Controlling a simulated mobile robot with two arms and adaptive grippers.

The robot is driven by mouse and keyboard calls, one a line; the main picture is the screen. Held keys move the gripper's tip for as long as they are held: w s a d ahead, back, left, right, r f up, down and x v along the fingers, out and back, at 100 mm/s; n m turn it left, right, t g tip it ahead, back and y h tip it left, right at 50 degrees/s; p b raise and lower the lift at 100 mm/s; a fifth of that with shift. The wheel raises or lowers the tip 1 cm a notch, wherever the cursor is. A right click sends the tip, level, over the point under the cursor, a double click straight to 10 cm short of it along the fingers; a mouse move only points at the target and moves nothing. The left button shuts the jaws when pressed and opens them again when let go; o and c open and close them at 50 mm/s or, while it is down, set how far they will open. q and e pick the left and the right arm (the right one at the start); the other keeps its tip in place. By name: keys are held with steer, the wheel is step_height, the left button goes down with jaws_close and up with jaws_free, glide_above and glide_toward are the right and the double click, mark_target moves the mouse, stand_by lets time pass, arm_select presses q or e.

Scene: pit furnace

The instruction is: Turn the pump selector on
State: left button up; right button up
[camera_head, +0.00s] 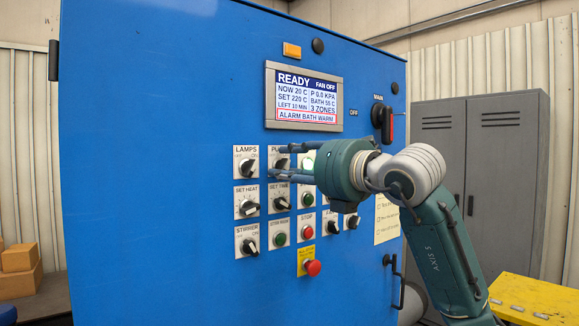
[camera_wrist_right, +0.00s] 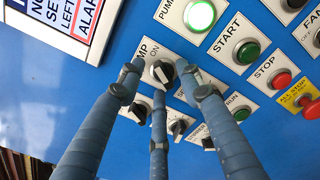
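The pump selector (camera_head: 283,161) is a black rotary knob on a white plate in the top row of the blue panel, right of the lamps selector. In the head view my fingers partly cover it. In the right wrist view its knob (camera_wrist_right: 162,72) shows beside the "ON" mark. My right gripper (camera_head: 286,161) is at the plate, coming from the right. In the wrist view its three fingers (camera_wrist_right: 158,80) are spread around the knob, with small gaps seeming to show beside it. Whether any fingertip touches is unclear. My left gripper is not in view.
Neighbouring controls are close: the lamps knob (camera_head: 249,163), set time knob (camera_head: 280,197), a lit green pump lamp (camera_wrist_right: 199,15) and the green start button (camera_wrist_right: 246,52). A red emergency button (camera_head: 313,267) sits lower. The display (camera_head: 304,97) reads READY, FAN OFF, ALARM BATH WARM.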

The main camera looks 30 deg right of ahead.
steer(key=s+d, duration=0.1)
steer(key=s, duration=1.1)
